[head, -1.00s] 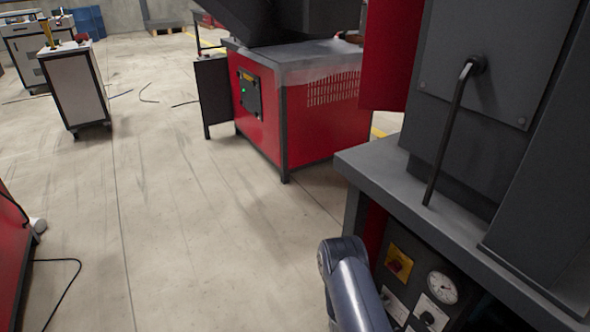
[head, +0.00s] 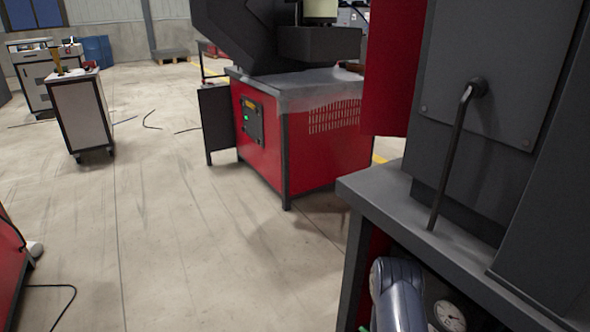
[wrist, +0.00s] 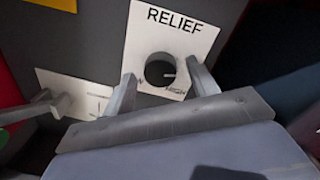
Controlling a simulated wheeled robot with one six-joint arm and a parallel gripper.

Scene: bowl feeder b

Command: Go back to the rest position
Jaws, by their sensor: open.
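My gripper (wrist: 161,72) shows in the wrist view with its two metal fingers apart. A round black knob (wrist: 158,72) on a white plate marked RELIEF (wrist: 185,32) sits between and just beyond the fingertips. I cannot tell whether either finger touches the knob or plate. In the head view my arm link (head: 398,295) is low in front of the grey and red machine (head: 385,185), and the gripper itself is hidden there.
A second white plate (wrist: 88,98) and a metal lever (wrist: 42,108) are left of the gripper. The machine's overhanging top and vertical handle (head: 450,155) stand above my arm. The floor (head: 170,230) to the left is largely clear.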

